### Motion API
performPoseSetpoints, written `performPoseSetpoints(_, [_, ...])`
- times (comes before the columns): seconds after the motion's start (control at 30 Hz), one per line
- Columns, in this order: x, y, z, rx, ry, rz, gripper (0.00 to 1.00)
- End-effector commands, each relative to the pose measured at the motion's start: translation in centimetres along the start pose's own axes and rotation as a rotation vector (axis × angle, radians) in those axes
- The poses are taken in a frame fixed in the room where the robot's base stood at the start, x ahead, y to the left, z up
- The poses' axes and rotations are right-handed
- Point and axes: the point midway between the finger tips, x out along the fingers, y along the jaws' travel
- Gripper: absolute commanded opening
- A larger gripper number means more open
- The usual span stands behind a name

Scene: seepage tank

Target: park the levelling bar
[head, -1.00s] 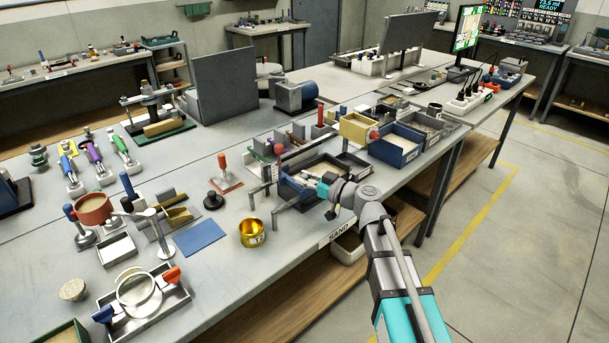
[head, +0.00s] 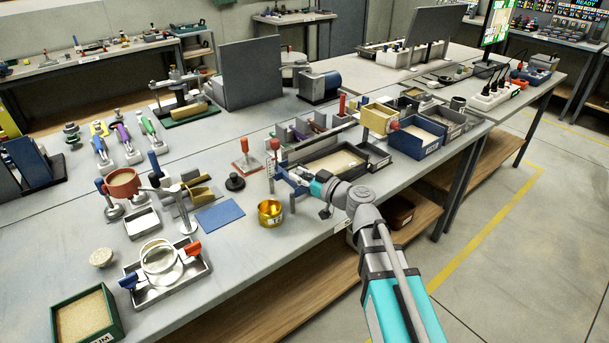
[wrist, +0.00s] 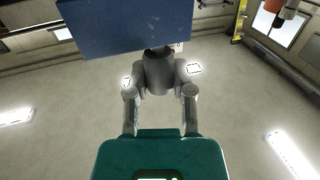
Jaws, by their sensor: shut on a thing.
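My gripper (head: 308,183) is low over the front edge of the bench, behind the gold cup. In the wrist view my gripper (wrist: 160,85) has its fingers closed at a wide dark blue plate (wrist: 125,27), which seems to be the levelling bar. In the head view only a small blue piece (head: 288,177) shows at the fingertips, so its full shape is hidden. Grey upright posts (head: 292,201) stand beside and below the fingertips. I cannot tell whether the blue piece touches them.
The gold cup (head: 270,213) stands just in front. A sand-filled dark tray (head: 335,163) lies behind my gripper, with a blue sand bin (head: 419,138) to the right. A blue mat (head: 220,217) lies flat to the left. A red-handled tool (head: 246,164) stands behind.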

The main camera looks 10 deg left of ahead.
Motion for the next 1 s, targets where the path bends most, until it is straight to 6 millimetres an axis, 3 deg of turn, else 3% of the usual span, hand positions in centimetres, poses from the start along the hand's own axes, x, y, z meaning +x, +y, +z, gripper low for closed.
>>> performPoseSetpoints(0.2, [0.1,-0.4,0.0,0.001,0.001,-0.015,0.00])
performPoseSetpoints(0.23, [0.1,-0.4,0.0,0.001,0.001,-0.015,0.34])
performPoseSetpoints(0.4, [0.0,-0.2,0.0,0.001,0.001,-0.010,0.66])
performPoseSetpoints(1.0, [-1.1,0.1,0.0,0.001,0.000,0.000,0.66])
